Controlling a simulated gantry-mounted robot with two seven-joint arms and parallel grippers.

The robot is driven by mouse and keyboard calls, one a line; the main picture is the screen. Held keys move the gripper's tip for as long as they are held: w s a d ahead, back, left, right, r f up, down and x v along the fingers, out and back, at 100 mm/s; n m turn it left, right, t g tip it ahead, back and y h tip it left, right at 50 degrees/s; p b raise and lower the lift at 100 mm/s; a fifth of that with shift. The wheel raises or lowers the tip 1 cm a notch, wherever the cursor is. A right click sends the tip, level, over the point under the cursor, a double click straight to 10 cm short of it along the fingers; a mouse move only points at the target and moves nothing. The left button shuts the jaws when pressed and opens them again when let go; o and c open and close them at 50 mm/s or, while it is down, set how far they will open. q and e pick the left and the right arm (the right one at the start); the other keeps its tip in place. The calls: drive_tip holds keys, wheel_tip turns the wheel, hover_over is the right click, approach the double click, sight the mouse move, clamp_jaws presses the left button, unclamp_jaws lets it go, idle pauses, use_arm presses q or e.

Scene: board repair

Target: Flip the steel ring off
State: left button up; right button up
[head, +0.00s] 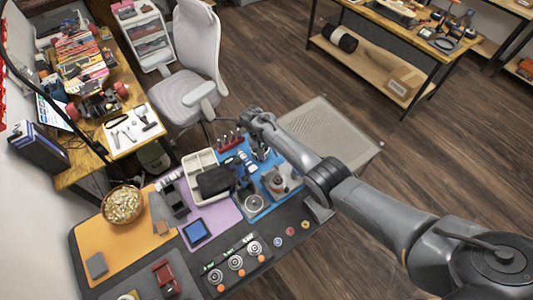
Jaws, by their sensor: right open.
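A panel (222,285) near the front edge of the bench carries three round silver-ringed fittings (236,262) in a row, with small orange and green marks beside them. A separate round silver piece (252,202) lies on the blue mat. I cannot tell which of these is the steel ring, nor any on or off position. My right gripper (260,153) is open above the back of the blue mat. It is behind the silver piece and well away from the panel. My left gripper is out of view.
Small coloured round pieces (290,231) sit right of the panel. A cream tray (199,160), a dark phone-like device (196,232) and a bowl of pale pieces (122,204) stand on the bench. My right arm crosses the right side. A grey chair (190,95) stands behind.

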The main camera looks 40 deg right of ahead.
drive_tip(key=v, duration=1.1)
idle(0.6)
